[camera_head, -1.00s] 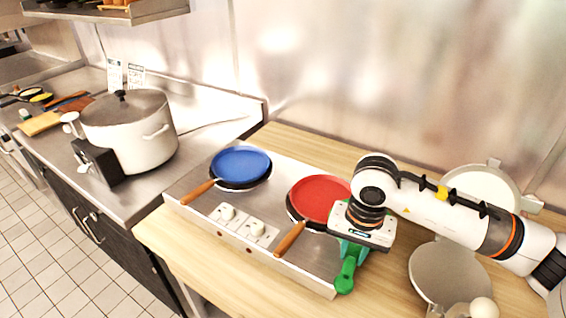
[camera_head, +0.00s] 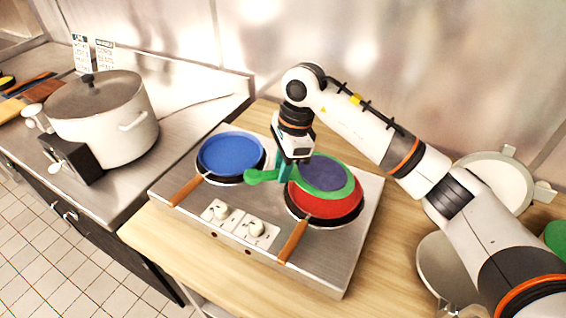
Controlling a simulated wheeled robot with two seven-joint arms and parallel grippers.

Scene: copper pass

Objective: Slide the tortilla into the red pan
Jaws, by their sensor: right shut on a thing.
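The red pan (camera_head: 322,208) sits on the right side of the steel cooktop, its wooden handle (camera_head: 293,241) pointing toward the front. My right gripper (camera_head: 290,172) is shut on a green-handled tool (camera_head: 262,176), just left of the red pan's far side. The tool's round green-rimmed head lies over the far part of the red pan. A purplish-grey disc (camera_head: 325,172), which looks like the tortilla, shows inside the green rim. I cannot tell whether the head touches the pan. My left gripper is not in view.
A blue pan (camera_head: 231,155) sits on the left of the cooktop (camera_head: 225,233). A large lidded pot (camera_head: 100,115) stands on the left counter. A round grey plate (camera_head: 440,268) lies on the wooden table at right, near my arm. A green object (camera_head: 556,238) shows at the right edge.

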